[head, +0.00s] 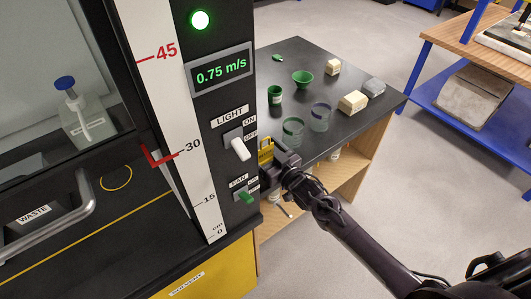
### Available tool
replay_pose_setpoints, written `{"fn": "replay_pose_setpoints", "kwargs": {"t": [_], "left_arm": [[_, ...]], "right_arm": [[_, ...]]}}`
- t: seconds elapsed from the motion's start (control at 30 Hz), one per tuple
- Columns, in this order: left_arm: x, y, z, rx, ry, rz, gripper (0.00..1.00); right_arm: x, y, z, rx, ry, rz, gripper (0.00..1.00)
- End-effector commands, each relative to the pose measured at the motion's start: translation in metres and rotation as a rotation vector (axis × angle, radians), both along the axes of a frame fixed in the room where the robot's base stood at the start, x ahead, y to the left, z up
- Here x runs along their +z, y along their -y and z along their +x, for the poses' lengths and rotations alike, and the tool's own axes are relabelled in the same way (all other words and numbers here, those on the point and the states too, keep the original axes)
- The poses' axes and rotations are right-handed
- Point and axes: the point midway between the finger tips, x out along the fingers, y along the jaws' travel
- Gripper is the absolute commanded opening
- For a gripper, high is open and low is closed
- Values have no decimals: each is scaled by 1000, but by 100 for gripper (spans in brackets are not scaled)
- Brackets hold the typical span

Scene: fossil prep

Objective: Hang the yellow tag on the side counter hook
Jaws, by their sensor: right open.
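The yellow tag (266,151) shows as a small upright yellow piece beside the right edge of the fume hood's control post, at the near left end of the side counter (318,67). My right gripper (270,166) is right at the tag, its jaws open and the tag at or between the fingertips. Whether the fingers touch it cannot be told. The side counter hook cannot be made out; the gripper and the post cover that spot. My left gripper is not in view.
The control post (222,110) with light switch (239,148) and fan switch (245,198) stands close left of my gripper.

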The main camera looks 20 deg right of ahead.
Motion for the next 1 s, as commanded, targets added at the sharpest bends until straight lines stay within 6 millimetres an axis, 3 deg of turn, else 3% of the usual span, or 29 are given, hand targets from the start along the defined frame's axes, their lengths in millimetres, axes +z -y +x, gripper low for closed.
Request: {"fn": "replay_pose_setpoints", "kwargs": {"t": [0.1,0.37,0.73,1.0], "left_arm": [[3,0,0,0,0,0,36],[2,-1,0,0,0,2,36],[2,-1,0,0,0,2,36],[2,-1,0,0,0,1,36]], "right_arm": [[1,-4,10,0,1,1,80],[0,-5,12,0,0,0,80],[0,-5,11,0,0,0,33],[1,-4,11,0,1,0,32]]}}
